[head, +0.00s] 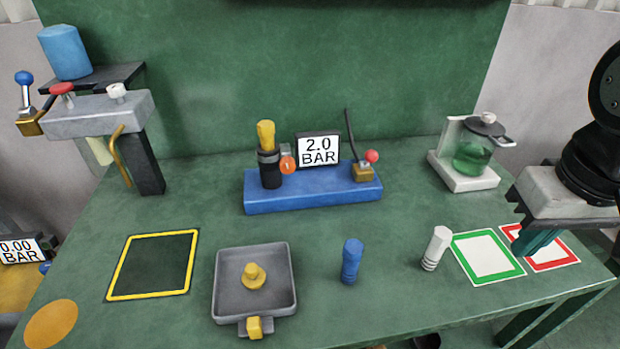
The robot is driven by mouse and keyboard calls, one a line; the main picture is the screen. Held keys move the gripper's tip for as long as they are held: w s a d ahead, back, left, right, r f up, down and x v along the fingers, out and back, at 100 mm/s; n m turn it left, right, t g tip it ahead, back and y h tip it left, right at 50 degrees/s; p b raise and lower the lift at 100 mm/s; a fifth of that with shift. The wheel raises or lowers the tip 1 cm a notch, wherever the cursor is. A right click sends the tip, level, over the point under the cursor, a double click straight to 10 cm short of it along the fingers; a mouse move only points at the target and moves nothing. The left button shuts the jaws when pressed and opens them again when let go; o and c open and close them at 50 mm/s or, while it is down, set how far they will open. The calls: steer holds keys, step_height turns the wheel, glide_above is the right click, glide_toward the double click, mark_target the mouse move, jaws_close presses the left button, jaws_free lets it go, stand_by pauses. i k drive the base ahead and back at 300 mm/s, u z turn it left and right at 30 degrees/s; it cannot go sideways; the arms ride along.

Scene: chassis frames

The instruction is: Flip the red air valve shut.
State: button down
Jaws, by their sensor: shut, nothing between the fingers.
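The red air valve is a small brass body (362,173) with a red ball knob (371,156) on top. It sits at the right end of a blue base block (312,195) at the back middle of the bench. The knob stands above the body and slightly to its right; the lever itself is too small to make out clearly. A thin black hose rises beside it.
A display (318,150) reading 2.0 BAR and a yellow-topped black cylinder (268,165) stand on the block. A glass pot (474,155) stands at back right. White (437,248) and blue (350,261) pegs and a grey tray (228,296) are in front.

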mark_target(371, 156)
steer(key=k, duration=1.35)
steer(key=u, duration=0.6)
steer(key=i, duration=1.4)
steer(key=z, duration=0.65)
